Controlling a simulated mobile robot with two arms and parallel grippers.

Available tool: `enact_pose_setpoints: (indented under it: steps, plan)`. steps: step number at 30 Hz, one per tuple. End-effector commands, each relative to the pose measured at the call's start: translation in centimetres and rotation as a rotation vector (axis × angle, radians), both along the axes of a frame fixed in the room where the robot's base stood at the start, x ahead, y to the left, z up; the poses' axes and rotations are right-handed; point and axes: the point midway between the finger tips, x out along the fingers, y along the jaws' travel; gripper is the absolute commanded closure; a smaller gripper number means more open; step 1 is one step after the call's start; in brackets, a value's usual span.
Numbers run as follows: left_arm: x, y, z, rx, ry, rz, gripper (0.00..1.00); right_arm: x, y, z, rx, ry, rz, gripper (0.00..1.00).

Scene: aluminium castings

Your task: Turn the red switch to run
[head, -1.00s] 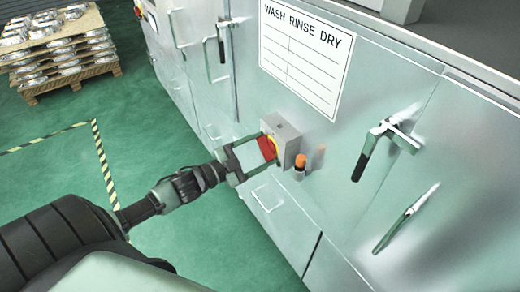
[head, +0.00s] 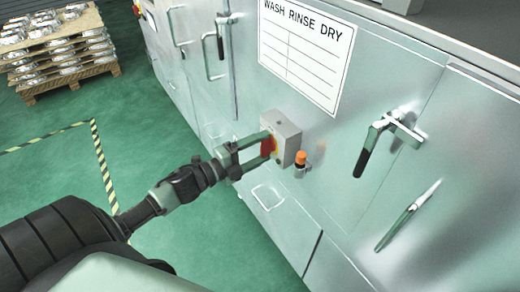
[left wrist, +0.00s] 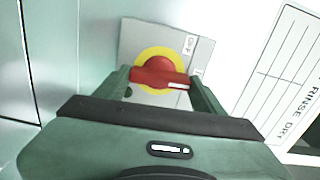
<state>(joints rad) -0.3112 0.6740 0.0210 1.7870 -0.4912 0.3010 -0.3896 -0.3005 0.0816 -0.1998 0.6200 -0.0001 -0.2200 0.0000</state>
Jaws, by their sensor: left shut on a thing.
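The red switch (head: 267,146) is a rotary handle on a grey box (head: 287,133) fixed to the metal machine front. In the left wrist view, the red handle (left wrist: 155,74) sits on a yellow disc (left wrist: 157,54), with a white mark near its right end. The box face carries a label reading OFF above right of the disc, and part of another label further right, too small to read. My left gripper (head: 264,150) is shut on the red handle, one finger at each end of it in the left wrist view (left wrist: 160,84). My right gripper is not in view.
An orange-topped knob (head: 301,158) sticks out just right of the box. Lever handles (head: 375,140) and bar handles (head: 408,216) project from the machine doors. A WASH RINSE DRY sign (head: 305,50) is above. A pallet of castings (head: 60,60) stands far left on open green floor.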

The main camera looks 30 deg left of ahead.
Motion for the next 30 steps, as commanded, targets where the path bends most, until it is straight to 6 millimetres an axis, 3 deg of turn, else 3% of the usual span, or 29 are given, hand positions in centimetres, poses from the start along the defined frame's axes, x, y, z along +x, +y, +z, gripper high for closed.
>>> enact_pose_setpoints:
  steps: [21,22,24,30]
  plan:
    - [-0.09,-0.12,-0.17,0.071,-0.026,-0.003,0.71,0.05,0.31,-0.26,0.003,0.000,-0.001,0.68]
    - [-0.09,-0.12,-0.18,0.071,-0.026,-0.003,0.25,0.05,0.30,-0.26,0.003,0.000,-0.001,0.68]
    - [-0.09,-0.11,-0.18,0.070,-0.026,-0.002,0.09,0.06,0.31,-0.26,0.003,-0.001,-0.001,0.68]
    - [-0.05,-0.06,-0.12,0.069,-0.026,-0.001,0.09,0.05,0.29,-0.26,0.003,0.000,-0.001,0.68]
